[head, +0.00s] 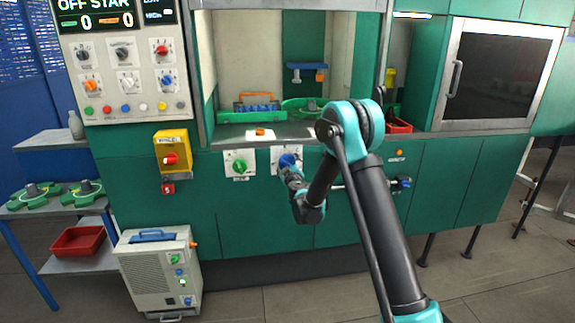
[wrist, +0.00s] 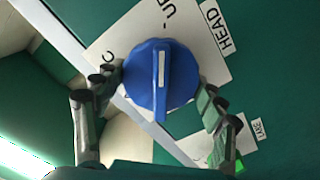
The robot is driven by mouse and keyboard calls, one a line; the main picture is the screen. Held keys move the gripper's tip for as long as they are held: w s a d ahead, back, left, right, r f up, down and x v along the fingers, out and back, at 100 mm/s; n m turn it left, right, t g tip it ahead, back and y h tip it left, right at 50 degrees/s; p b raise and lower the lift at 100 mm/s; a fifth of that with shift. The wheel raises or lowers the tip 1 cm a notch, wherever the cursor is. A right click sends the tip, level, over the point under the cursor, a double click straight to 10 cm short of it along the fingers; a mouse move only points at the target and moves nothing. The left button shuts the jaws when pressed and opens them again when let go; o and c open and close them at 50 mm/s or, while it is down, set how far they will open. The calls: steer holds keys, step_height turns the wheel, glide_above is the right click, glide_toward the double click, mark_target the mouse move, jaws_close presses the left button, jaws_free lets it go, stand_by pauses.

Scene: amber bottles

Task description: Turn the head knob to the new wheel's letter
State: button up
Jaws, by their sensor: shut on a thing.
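The blue head knob (wrist: 160,80) sits on a white plate with the label HEAD (wrist: 212,28). Its white pointer line runs up and down in the wrist view. The letter C and a cropped mark like UP show on the plate; other letters are hidden or out of view. My gripper (wrist: 160,92) has a finger on each side of the knob and is shut on it. In the head view the knob (head: 287,159) shows just beyond my gripper (head: 289,171). A green wheel (head: 303,106) is inside the machine; its letter cannot be read.
A green knob (head: 240,167) is on the plate to the left, near the LANE label (wrist: 259,130). A yellow box with a red knob (head: 171,158) is farther left. Green star wheels (head: 35,194) lie on the side table. The machine's front ledge is above my gripper.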

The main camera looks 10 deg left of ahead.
steer(key=shift+n, duration=0.4)
steer(key=shift+c, duration=0.3)
steer(key=n, duration=0.3)
steer(key=shift+f, duration=0.1)
steer(key=n, duration=0.3)
steer(key=shift+a+n, duration=0.1)
steer(key=shift+n, duration=0.2)
steer(key=n, duration=0.4)
steer(key=shift+f, duration=0.1)
steer(key=shift+s+f+n, duration=0.1)
steer(key=shift+n, duration=1.9)
steer(key=o, duration=1.2)
steer(key=shift+c, duration=0.2)
